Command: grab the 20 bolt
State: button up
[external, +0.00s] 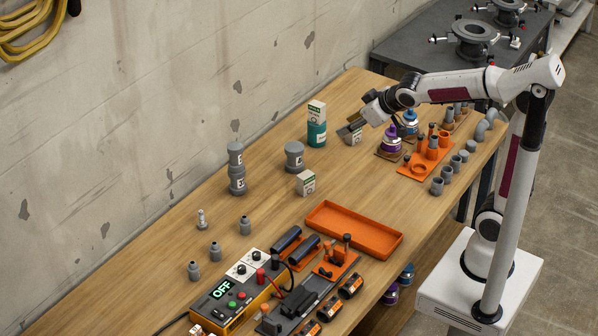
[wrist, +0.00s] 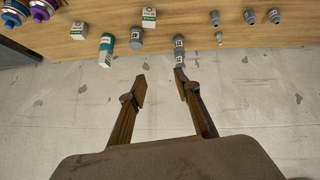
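No label reading "20" is legible in either view, so I cannot tell which thing is the 20 bolt. A small white-and-green box (external: 306,182) stands mid-table and also shows in the wrist view (wrist: 148,17). A second such box (external: 355,139) is near my gripper in the external view; the wrist view shows it at upper left (wrist: 78,30). A small pale, bolt-like piece (external: 202,219) stands at the table's left side; the wrist view shows it small (wrist: 219,37). My gripper (wrist: 160,84) is open and empty, fingers apart, above the table's far right part.
A teal container (external: 316,132), a grey flanged fitting (external: 294,156) and a grey stack (external: 237,169) stand along the wall. An orange tray (external: 355,231) lies at the front. A power box (external: 232,306) and tools fill the near end. Mid-table has bare wood.

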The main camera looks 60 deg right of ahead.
jog(key=w+a+f+n+t+y, duration=0.1)
jog(key=w+a+f, duration=0.2)
jog(key=w, duration=0.4)
jog(key=w+a+f+n+t+y, duration=0.1)
jog(key=w+a+f, duration=0.15)
jog(key=w, duration=0.55)
jog(key=w+a+f+n+y, duration=0.1)
jog(key=w+a+f, duration=0.25)
jog(key=w, duration=0.35)
jog(key=n+y, duration=0.3)
jog(key=y, duration=0.3)
send_near(200, 212)
jog(key=shift+w+a+f, duration=0.2)
jog(key=shift+w+f, duration=0.25)
jog(key=shift+w, duration=0.05)
jog(key=shift+w+a+f, duration=0.2)
jog(key=shift+w+f, duration=0.25)
jog(key=shift+f, duration=0.05)
jog(key=shift+w, duration=0.1)
jog(key=shift+x, duration=1.25)
jog(key=shift+x, duration=2.6)
